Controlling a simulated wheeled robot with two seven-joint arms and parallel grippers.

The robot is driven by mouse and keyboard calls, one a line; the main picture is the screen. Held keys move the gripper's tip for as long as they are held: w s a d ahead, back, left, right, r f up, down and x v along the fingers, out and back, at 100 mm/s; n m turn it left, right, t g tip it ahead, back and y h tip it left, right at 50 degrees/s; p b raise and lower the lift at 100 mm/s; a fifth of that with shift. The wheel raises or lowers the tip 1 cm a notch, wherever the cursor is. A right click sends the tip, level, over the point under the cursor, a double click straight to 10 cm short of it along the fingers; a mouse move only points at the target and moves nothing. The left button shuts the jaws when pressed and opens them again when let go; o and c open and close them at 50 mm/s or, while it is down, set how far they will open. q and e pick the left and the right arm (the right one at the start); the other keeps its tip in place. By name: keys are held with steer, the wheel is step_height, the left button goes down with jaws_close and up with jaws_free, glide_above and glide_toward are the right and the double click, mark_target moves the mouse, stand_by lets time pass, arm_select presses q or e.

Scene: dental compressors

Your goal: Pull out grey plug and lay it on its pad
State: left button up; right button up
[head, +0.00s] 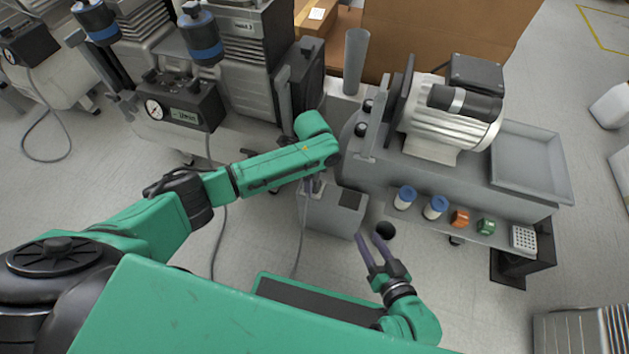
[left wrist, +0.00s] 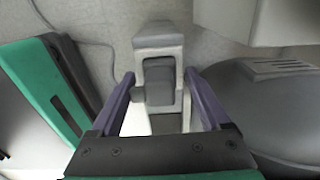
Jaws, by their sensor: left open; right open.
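The grey plug (left wrist: 160,90) shows in the left wrist view as a dark grey block within a light grey frame. My left gripper (left wrist: 160,80) is open, with one purple finger on each side of the plug and frame; I cannot tell whether they touch. In the head view the left gripper (head: 313,184) points down at the grey box (head: 325,217), and my arm mostly hides the plug. A dark square pad (head: 350,198) lies bare on the box top, right of the gripper. My right gripper (head: 372,245) is open and empty, in front of the box.
A grey compressor tank (head: 365,165) with a motor (head: 440,120) stands right of the box. Its front shelf holds blue-capped jars (head: 405,198), an orange block (head: 459,218) and a green block (head: 486,226). A cable (head: 302,240) hangs beside the box.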

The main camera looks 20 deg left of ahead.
arm_select(q)
steer(key=shift+p, duration=0.3)
arm_select(e)
steer(key=shift+r, duration=0.4)
arm_select(q)
jaws_close()
steer(key=shift+r+p, duration=1.55)
steer(key=shift+p, duration=0.15)
steer(key=shift+r+p, duration=0.85)
steer(key=shift+p, duration=0.05)
steer(key=shift+r+p, duration=0.6)
steer(key=shift+p, duration=0.1)
arm_select(e)
steer(key=s+d+r+n+g+h, duration=0.1)
steer(key=d+r+g+h, duration=0.2)
steer(key=d+r+g, duration=0.2)
steer(key=shift+s+d+r+g, duration=0.15)
steer(key=shift+d+r+g, duration=0.4)
steer(key=shift+d, duration=0.7)
steer(key=shift+r, duration=0.1)
